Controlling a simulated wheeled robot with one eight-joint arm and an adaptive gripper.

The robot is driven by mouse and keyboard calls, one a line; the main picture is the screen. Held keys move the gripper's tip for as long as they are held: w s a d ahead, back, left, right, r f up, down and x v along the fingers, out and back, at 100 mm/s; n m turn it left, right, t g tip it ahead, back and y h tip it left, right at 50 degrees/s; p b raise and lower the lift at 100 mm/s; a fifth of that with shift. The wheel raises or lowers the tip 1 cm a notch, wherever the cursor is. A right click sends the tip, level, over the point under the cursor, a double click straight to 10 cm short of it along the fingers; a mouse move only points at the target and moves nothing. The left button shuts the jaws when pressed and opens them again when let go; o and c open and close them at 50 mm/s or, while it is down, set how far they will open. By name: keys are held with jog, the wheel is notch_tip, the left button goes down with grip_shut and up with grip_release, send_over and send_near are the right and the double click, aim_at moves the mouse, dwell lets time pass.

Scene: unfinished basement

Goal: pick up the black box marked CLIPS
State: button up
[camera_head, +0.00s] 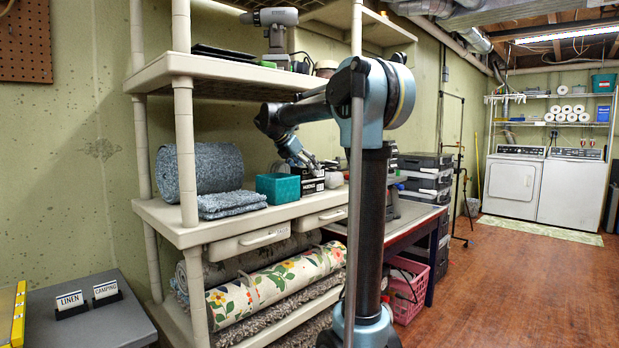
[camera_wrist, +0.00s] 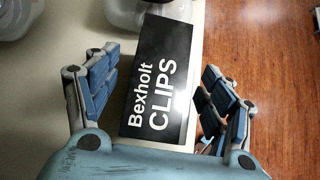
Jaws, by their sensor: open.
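The black box marked "Bexholt CLIPS" (camera_wrist: 160,75) fills the middle of the wrist view, its white lettering running lengthwise. In the head view, a small black box with white print (camera_head: 311,186), apparently the same one, sits on the middle shelf, partly under my gripper. My gripper (camera_wrist: 161,62) is open, with one blue-padded finger on each side of the box. A gap shows on the left; the right finger is close to the box, and I cannot tell whether it touches. In the head view my gripper (camera_head: 302,160) is just above the box.
A teal box (camera_head: 278,189) stands left of the black box, and a pale rounded container (camera_head: 334,179) stands right of it. Rolled and folded grey-blue cloth (camera_head: 205,172) lies farther left. The upper shelf (camera_head: 215,70) and shelf posts enclose the space.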

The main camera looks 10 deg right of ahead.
jog(key=shift+x, duration=0.95)
jog(key=c, duration=1.2)
